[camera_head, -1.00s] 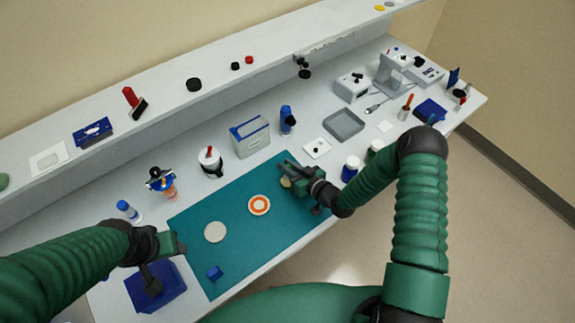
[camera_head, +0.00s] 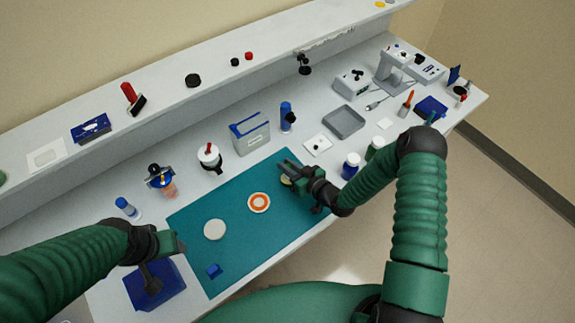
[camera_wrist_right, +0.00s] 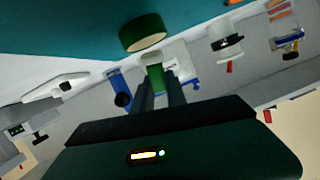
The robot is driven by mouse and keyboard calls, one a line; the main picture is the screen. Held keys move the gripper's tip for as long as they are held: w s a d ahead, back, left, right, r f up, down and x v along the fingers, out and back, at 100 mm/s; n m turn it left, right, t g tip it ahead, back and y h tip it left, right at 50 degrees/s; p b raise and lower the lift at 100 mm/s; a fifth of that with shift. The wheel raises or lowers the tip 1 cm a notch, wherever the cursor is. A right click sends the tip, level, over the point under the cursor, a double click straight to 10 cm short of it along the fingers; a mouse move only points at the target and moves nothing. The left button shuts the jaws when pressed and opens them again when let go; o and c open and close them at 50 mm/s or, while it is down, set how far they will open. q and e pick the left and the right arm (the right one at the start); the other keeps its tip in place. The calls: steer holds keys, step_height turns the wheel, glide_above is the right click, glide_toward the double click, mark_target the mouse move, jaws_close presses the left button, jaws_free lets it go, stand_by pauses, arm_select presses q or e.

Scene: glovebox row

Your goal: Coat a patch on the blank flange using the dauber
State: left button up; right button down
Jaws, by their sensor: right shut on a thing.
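A plain pale disc (camera_head: 215,231), which looks like the blank flange, lies flat on the teal mat (camera_head: 240,250). A white disc with an orange ring (camera_head: 259,203) lies to its right. My right gripper (camera_head: 287,172) is over the right part of the mat, to the right of both discs. It is shut on a green dauber with a round tan face (camera_wrist_right: 143,33), seen in the right wrist view just beyond the fingers. The dauber is apart from both discs. My left gripper (camera_head: 174,243) is at the mat's left edge; its jaw opening is not clear.
A small blue block (camera_head: 214,271) lies on the mat's front part. A blue box (camera_head: 155,285) stands under my left arm. A grey tray (camera_head: 344,121) and bottles line the back.

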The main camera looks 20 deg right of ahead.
mark_target(288, 165)
steer(key=shift+s+f+b, duration=0.1)
steer(key=shift+f+b, duration=0.3)
steer(key=shift+f, duration=0.05)
stand_by(1.1)
step_height(288, 165, up, 7)
steer(key=p, duration=0.5)
steer(key=shift+r, duration=0.15)
stand_by(0.6)
